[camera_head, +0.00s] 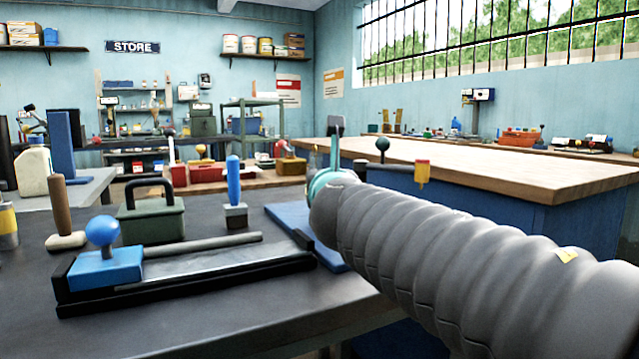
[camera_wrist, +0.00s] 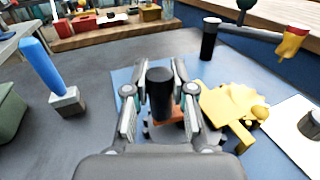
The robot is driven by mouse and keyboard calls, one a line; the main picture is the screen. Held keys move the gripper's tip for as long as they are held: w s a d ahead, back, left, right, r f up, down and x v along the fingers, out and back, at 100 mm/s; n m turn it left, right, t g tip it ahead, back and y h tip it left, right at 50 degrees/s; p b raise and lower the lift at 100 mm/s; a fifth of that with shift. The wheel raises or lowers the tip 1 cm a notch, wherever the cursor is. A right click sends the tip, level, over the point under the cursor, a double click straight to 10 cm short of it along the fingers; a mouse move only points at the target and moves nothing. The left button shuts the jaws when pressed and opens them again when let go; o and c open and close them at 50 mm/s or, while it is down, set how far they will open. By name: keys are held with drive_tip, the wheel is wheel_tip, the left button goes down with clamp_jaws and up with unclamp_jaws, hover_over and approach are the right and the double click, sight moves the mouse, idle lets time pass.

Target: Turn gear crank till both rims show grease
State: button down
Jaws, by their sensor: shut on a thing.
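In the wrist view my gripper (camera_wrist: 160,72) is shut on an upright black crank handle (camera_wrist: 160,92), with a finger on each side. An orange-brown part (camera_wrist: 172,124) shows between the fingers below it. A yellow toothed gear (camera_wrist: 232,101) with a yellow arm or bracket lies flat just right of the fingers. Dark teeth beside the fingers suggest a second gear, mostly hidden. I cannot make out grease on either rim. The gear set sits on a blue base (camera_wrist: 122,77), whose edge also shows in the head view (camera_head: 284,216). There my grey sleeved arm hides the gripper and gears.
A blue-handled block (camera_wrist: 67,100) stands left of the base. In the head view a blue-knobbed slide (camera_head: 105,265) and green case (camera_head: 152,217) occupy the bench's left.

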drive_tip(key=shift+s+d+n+y+b, duration=0.15)
drive_tip(key=shift+n+y+b, duration=0.15)
drive_tip(key=shift+n+y, duration=0.6)
drive_tip(key=shift+y, duration=0.3)
drive_tip(key=c, duration=1)
unclamp_jaws()
drive_tip(key=shift+o, duration=0.2)
drive_tip(key=shift+s, duration=0.1)
drive_tip(key=shift+s+d, duration=0.3)
drive_tip(key=shift+s, duration=1.65)
drive_tip(key=shift+s+d, duration=0.25)
drive_tip(key=shift+s, duration=1.7)
drive_tip(key=shift+s+d, duration=0.3)
drive_tip(key=shift+s, duration=1.65)
